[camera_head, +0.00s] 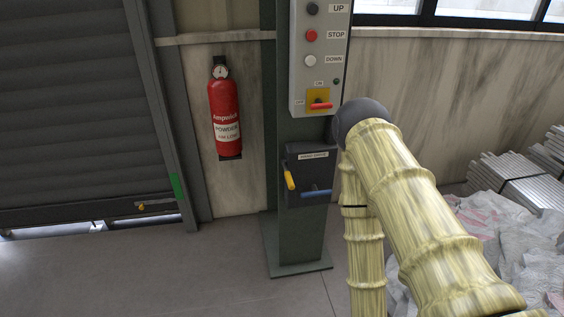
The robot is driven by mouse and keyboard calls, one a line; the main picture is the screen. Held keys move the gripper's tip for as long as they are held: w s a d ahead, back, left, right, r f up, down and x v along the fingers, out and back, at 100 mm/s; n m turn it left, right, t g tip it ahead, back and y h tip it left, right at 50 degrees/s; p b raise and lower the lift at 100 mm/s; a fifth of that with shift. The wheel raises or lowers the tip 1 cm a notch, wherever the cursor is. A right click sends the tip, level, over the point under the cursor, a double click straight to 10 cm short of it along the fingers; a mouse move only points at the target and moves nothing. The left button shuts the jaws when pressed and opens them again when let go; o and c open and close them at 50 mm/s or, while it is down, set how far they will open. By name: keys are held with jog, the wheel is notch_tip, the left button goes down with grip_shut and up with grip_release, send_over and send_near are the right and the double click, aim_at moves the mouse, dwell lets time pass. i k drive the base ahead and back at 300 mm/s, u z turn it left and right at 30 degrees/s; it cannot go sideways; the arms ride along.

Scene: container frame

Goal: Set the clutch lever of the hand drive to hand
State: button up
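The hand drive (308,172) is a dark box with a pale label, low on the green-grey post. A yellow lever (289,177) sits on its left side, steep and slightly tilted. A blue handle (317,193) lies nearly level across its lower front. No marking shows which of the two is the clutch lever, and I cannot read a hand position. My arm comes in from the lower right and bends at a dark round joint just right of and above the box. My gripper is not visible, so its state and any contact are hidden.
A grey control box (319,75) with UP, STOP and DOWN buttons and a red switch is above the hand drive. A red extinguisher (225,110) hangs left. A roller door (70,110) stands far left. Sacks (520,225) and metal stacks (515,180) lie right. Floor left is clear.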

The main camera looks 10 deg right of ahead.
aim_at(291, 186)
jog(key=k, duration=1.25)
jog(key=u, duration=0.7)
jog(key=i, duration=1.2)
jog(key=z, duration=0.2)
